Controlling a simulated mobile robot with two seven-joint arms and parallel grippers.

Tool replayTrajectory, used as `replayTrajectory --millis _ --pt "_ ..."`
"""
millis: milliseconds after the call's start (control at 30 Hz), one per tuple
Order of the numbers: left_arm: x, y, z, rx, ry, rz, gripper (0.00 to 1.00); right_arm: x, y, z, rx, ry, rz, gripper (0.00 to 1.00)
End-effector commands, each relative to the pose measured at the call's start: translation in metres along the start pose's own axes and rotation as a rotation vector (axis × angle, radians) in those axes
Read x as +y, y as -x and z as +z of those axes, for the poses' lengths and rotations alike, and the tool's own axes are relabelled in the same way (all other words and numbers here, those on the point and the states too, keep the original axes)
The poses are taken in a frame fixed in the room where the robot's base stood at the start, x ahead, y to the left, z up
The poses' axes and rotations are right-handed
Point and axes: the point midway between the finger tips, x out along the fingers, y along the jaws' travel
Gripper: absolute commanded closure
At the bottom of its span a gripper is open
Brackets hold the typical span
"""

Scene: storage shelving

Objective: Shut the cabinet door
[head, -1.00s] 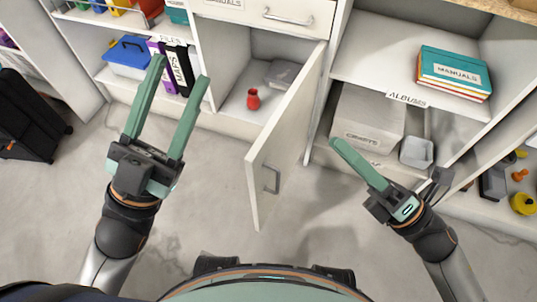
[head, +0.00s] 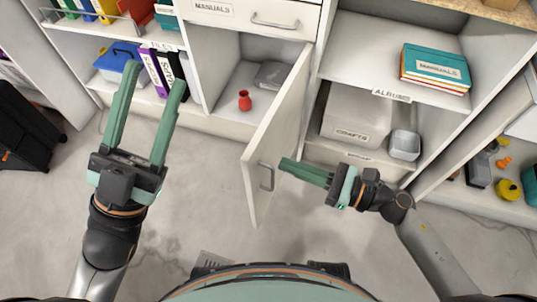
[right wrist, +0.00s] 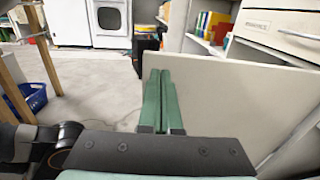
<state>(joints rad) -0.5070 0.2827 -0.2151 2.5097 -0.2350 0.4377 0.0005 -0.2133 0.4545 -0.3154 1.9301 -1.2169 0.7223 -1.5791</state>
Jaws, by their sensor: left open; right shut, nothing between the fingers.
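The white cabinet door (head: 262,170) stands open, swung out from the right side of its compartment. A grey handle (head: 267,176) is on its right-hand face. The open cabinet (head: 228,118) holds a red vase (head: 245,100) and a grey box. My right gripper (head: 283,164) is shut and empty, with its fingertips close to the door's right-hand face near the handle; I cannot tell if they touch. In the right wrist view the shut fingers (right wrist: 159,75) point along the door panel (right wrist: 235,105). My left gripper (head: 156,82) is open and empty, left of the door.
A drawer (head: 255,15) sits above the cabinet. Right of it are shelves with books (head: 435,68), a grey crate (head: 352,125) and a small bin (head: 404,145). Binders (head: 155,75) and a blue box (head: 118,60) stand at left. The floor before the door is clear.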

Motion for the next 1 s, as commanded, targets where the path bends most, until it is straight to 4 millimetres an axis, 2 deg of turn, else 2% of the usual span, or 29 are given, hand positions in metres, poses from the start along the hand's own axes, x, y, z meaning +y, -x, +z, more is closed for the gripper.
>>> replayTrajectory --millis 100,333,1000 --pt "0.000 -0.001 -0.001 0.002 -0.001 0.000 0.50 0.000 -0.024 0.002 -0.004 0.000 0.000 1.00" --pt "-0.001 -0.003 -0.002 0.008 -0.004 -0.001 0.50 0.000 -0.050 0.000 -0.001 -0.002 -0.001 1.00" --pt "-0.001 -0.003 -0.003 0.009 -0.005 -0.001 0.50 0.000 -0.057 0.000 -0.001 -0.002 -0.006 1.00"
